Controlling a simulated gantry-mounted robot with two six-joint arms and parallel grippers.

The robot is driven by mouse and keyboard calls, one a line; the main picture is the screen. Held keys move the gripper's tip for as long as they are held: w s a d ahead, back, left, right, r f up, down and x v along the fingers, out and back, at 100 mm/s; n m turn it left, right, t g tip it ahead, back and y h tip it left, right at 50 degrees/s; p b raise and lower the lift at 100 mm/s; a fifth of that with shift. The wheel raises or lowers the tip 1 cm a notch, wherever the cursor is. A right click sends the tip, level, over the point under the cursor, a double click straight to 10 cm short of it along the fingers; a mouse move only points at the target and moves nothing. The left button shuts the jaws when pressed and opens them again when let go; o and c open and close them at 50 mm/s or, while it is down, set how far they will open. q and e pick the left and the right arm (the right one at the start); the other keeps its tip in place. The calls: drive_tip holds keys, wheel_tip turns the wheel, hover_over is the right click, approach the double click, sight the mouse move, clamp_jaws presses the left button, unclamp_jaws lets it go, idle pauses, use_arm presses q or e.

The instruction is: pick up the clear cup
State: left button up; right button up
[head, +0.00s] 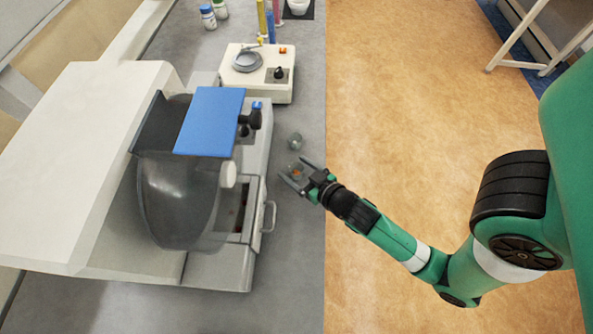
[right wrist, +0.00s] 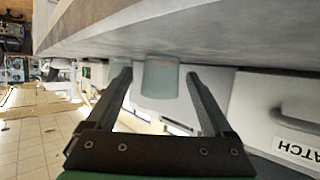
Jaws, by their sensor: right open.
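A small clear cup (head: 295,172) with something orange in it stands on the grey counter, close to its right edge. My right gripper (head: 293,179) is open, low over the counter, with its fingers on either side of this cup. In the right wrist view, a see-through greenish cup (right wrist: 160,82) shows between the two spread fingers (right wrist: 158,75); whether they touch it I cannot tell. A second small greyish see-through cup (head: 295,141) stands just behind in the head view. My left gripper is not in view.
A white machine with a blue lid (head: 209,120) and a handled drawer (head: 268,217) stands left of the cups. A cream device with a round plate (head: 247,61) is farther back. Bottles (head: 208,16) stand at the back. Counter to the front is clear.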

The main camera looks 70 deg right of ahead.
drive_tip(key=c, duration=1.1)
drive_tip(key=shift+r, duration=0.15)
wheel_tip(320, 180, up, 10)
drive_tip(key=p, duration=0.4)
drive_tip(key=shift+a+p, duration=0.1)
drive_tip(key=shift+p, duration=0.2)
